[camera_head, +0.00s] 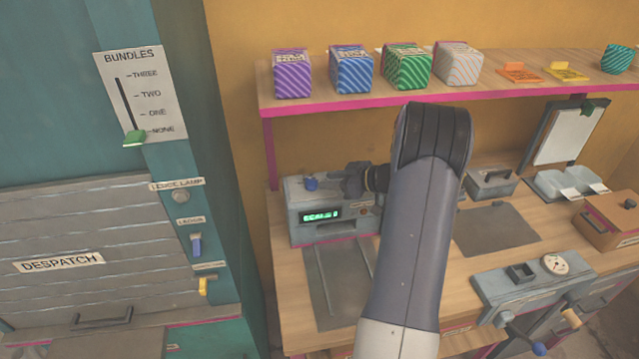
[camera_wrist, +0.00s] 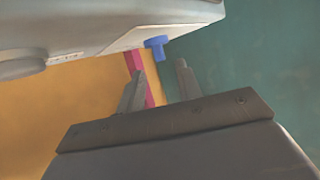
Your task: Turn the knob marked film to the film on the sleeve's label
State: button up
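A grey machine (camera_head: 330,228) with a lit green display (camera_head: 320,215) stands at the left end of the bench. A blue knob (camera_head: 311,184) is on its top left; I cannot read a film marking on it. In the wrist view the blue knob (camera_wrist: 156,47) sticks out from the machine's pale face, just beyond my fingertips. My gripper (camera_wrist: 158,80) is open and empty, its two fingers apart, with the knob roughly ahead of the gap and not between them. In the head view my gripper (camera_head: 334,180) is just right of the knob. I cannot make out a sleeve or its label.
A shelf (camera_head: 340,96) above holds several striped boxes and two small cards. Right along the bench are a grey box (camera_head: 492,184), a clipboard (camera_head: 560,135) and a press-like device (camera_head: 530,285). A teal cabinet (camera_head: 60,110) stands left. A dark mat (camera_head: 335,285) in front is bare.

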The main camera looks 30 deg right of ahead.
jog(key=b+v, duration=0.1)
jog(key=v, duration=0.4)
jog(key=shift+s+d+r, duration=0.1)
jog(key=shift+s+r, duration=0.05)
jog(key=shift+s, duration=0.05)
